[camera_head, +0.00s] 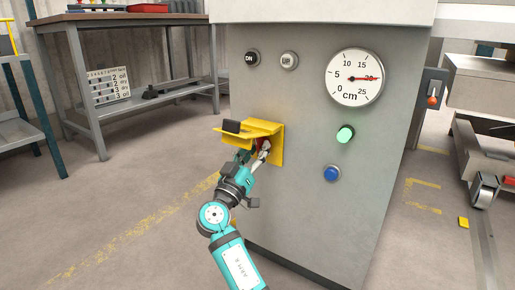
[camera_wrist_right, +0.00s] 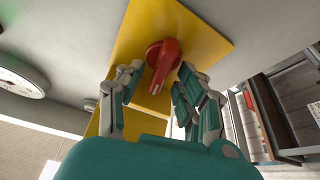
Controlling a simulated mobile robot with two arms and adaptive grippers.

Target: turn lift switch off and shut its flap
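The red lift switch (camera_wrist_right: 160,58) shows on its yellow plate (camera_wrist_right: 200,28) in the right wrist view. In the head view the yellow plate (camera_head: 277,146) is on the machine front, and the switch is mostly hidden by my gripper. The yellow flap (camera_head: 238,135) with its black tab (camera_head: 232,126) is raised, sticking out from the plate above the switch. My right gripper (camera_wrist_right: 157,78) is open, with one finger on each side of the red handle; I cannot tell whether either touches it. It is below the flap in the head view (camera_head: 258,152). My left gripper is out of view.
The grey machine front (camera_head: 300,200) carries a dial (camera_head: 354,77) reading near 20 cm, a lit green lamp (camera_head: 345,134), a blue button (camera_head: 331,173), a black button (camera_head: 252,57) and a grey button (camera_head: 288,60). A workbench (camera_head: 90,29) stands behind left. Floor to the left is clear.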

